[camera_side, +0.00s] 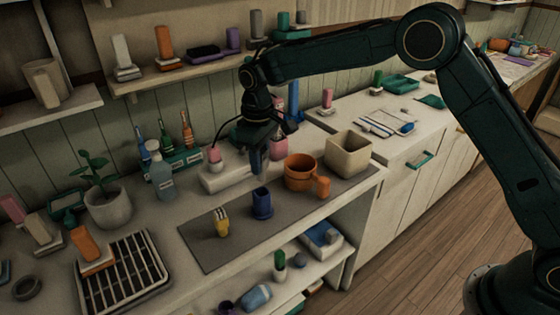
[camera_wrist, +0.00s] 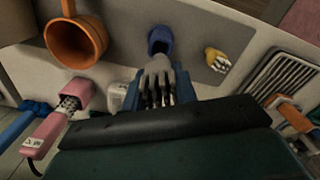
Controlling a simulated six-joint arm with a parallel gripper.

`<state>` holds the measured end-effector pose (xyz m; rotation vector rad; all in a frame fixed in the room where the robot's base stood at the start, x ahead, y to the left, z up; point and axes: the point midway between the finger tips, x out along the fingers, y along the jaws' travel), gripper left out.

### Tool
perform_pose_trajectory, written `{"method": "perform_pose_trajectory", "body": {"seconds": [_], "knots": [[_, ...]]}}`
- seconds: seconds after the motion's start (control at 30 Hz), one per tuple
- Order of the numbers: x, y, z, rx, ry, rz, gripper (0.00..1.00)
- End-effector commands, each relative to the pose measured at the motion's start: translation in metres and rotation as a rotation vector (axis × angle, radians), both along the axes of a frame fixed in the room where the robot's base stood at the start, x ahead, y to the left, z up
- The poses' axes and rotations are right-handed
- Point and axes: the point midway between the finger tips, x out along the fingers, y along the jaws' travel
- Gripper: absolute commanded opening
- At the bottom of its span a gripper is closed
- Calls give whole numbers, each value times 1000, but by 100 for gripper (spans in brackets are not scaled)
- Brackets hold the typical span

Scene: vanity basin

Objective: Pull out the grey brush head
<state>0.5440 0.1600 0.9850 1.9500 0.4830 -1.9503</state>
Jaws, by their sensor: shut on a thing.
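The grey brush head (camera_wrist: 158,72) is between the two fingers of my gripper (camera_wrist: 159,92), which is shut on it. In the side view my gripper (camera_side: 258,148) points down, and the grey head (camera_side: 258,165) hangs below it, partly hidden. A dark blue cup-like holder (camera_side: 262,204) stands on the grey mat just below the head; it also shows in the wrist view (camera_wrist: 160,37). The head's lower end appears just above or at the holder's mouth; I cannot tell whether it is fully clear.
An orange mug (camera_side: 301,172) and a cream square pot (camera_side: 348,154) stand to the right. A pink-topped item (camera_side: 215,155) is behind, near the white base. A wire rack (camera_side: 120,272) lies at left.

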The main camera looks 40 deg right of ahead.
Motion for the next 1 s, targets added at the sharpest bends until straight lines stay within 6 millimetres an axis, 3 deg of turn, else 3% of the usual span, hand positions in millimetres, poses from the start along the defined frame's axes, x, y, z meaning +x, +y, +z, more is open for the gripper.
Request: {"method": "perform_pose_trajectory", "body": {"seconds": [1.0], "knots": [[0, 0, 8, 0, 0, 0, 0]]}}
